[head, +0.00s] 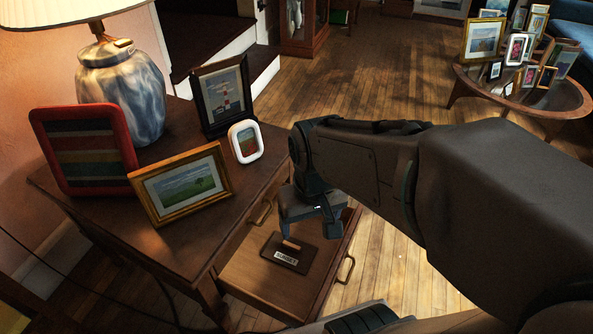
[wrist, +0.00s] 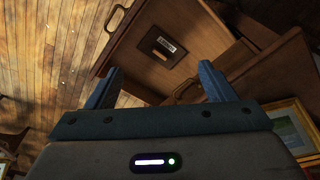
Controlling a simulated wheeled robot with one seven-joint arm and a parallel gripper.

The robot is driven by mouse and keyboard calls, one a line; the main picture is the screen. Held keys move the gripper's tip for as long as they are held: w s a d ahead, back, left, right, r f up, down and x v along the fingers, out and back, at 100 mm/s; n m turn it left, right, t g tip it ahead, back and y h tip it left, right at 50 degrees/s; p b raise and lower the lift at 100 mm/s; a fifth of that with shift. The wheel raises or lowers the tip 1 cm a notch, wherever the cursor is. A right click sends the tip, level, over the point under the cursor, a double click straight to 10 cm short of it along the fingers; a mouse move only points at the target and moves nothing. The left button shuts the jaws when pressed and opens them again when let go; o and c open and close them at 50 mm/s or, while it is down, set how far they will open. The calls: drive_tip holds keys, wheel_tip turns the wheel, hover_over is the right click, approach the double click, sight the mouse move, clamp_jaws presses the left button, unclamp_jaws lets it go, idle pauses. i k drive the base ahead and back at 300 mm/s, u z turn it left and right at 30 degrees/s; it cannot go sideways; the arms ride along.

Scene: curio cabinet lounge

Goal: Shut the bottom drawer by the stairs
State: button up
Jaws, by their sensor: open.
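The bottom drawer (head: 262,277) of the wooden side table by the stairs is pulled well out. Its handle (head: 346,270) is on its front panel, at the right. A dark flat object with a white label (head: 289,252) lies inside it. My gripper (head: 309,226) is open and empty, above the open drawer near its far side. In the wrist view the drawer (wrist: 198,27) and its handle (wrist: 118,18) show beyond the open fingers (wrist: 157,88). I cannot tell whether a finger touches the drawer. My arm hides part of the drawer's far front end.
The upper drawer handle (head: 261,213) sits close to the side table (head: 100,208). On top are a lamp (head: 124,92) and several picture frames, one white (head: 245,141) near the edge. Stairs (head: 248,68) rise behind. Wooden floor (head: 385,262) is open beyond the drawer.

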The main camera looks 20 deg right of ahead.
sight(295, 299)
drive_tip(key=u, duration=0.5)
drive_tip(key=k, duration=0.75)
drive_tip(key=z, duration=0.75)
drive_tip(key=i, duration=0.55)
drive_tip(key=z, duration=0.9)
drive_tip(key=k, duration=0.85)
drive_tip(key=u, duration=0.6)
drive_tip(key=i, duration=0.5)
drive_tip(key=z, duration=0.05)
